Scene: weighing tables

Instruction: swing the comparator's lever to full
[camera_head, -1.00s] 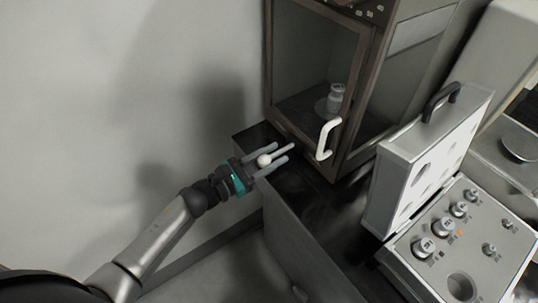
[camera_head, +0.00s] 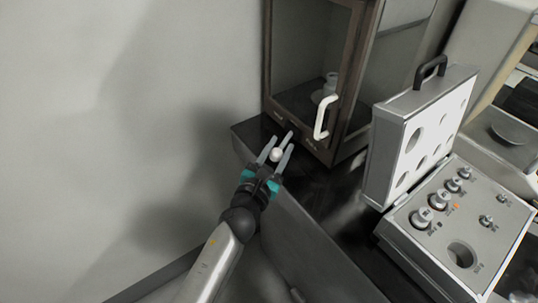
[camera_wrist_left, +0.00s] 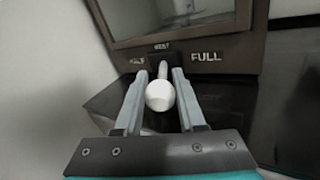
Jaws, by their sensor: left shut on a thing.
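The comparator (camera_head: 312,138) is a dark-framed glass case at the back centre. Its lever, a thin rod with a white ball knob (camera_head: 276,155), sticks out from the low front. My left gripper (camera_head: 278,147) is shut on the lever, with its fingers either side of the knob and rod. In the left wrist view the white knob (camera_wrist_left: 160,95) sits between the fingers (camera_wrist_left: 155,85). The rod runs to a dark slot below the REST label (camera_wrist_left: 161,47). The FULL label (camera_wrist_left: 206,57) is to the right; a left label is partly hidden by a finger. My right gripper is out of view.
A glass-like vessel (camera_head: 331,82) is inside the case. An open weight box (camera_head: 440,225) with several weights stands right, its lid (camera_head: 420,135) upright. A bare wall is left.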

